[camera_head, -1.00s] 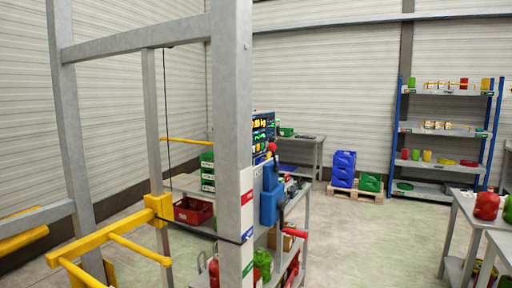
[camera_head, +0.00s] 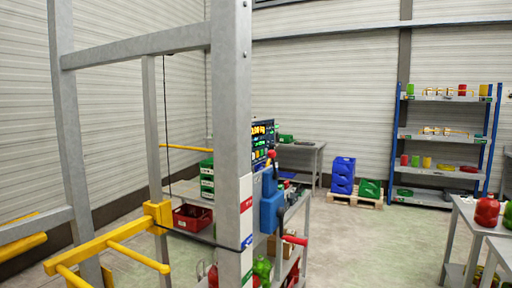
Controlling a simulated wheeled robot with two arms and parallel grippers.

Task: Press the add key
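A dark display panel (camera_head: 263,133) with yellow lit digits and small coloured marks below them stands behind the grey upright post, which hides part of it. The add key cannot be made out at this size. Neither of my grippers is in the head view.
A tall grey metal frame (camera_head: 231,130) with yellow arms (camera_head: 110,240) fills the near left. A blue device (camera_head: 271,208) with red knobs is beside the post. Blue crates (camera_head: 342,175) sit on a pallet, and a blue-framed shelf (camera_head: 440,134) stands at back right. The middle floor is open.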

